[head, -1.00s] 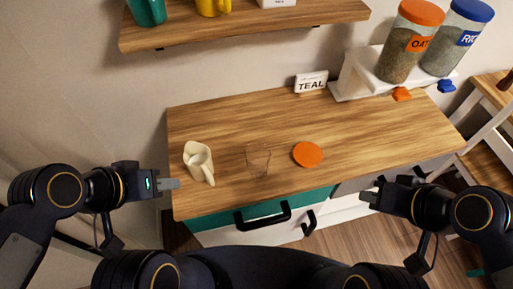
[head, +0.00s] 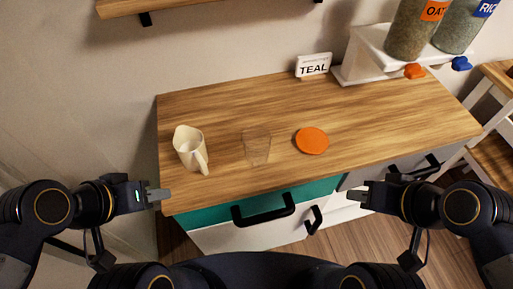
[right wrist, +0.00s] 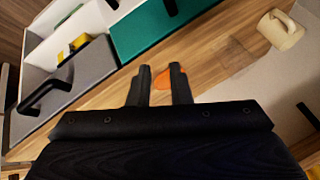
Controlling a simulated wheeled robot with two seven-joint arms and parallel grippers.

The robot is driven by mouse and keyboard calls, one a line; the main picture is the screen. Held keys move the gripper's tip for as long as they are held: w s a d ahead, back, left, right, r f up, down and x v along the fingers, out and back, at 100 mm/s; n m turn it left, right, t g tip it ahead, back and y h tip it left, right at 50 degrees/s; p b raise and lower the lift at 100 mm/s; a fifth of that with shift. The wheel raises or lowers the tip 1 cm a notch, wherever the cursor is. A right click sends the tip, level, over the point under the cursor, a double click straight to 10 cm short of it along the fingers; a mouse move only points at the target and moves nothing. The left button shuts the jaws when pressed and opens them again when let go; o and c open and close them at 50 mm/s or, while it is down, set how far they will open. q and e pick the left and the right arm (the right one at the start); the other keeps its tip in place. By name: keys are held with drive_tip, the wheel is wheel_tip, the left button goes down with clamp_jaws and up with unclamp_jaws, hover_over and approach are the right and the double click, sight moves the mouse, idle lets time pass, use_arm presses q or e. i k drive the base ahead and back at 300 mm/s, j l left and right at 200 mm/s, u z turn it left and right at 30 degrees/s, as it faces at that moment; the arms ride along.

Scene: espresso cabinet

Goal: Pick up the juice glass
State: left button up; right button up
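The clear juice glass (head: 257,147) stands on the wooden counter, between a cream jug (head: 187,146) on its left and a flat orange disc (head: 311,141) on its right. My right gripper (head: 364,195) is in front of the counter, right of the glass. In the right wrist view its fingers (right wrist: 160,78) are apart with nothing held; the orange disc shows beyond them.
A teal drawer with a black handle (head: 262,211) is below the counter's front edge (head: 240,185).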

sight(256, 139)
drive_tip(key=j+u, duration=0.35)
drive_tip(key=j, duration=0.95)
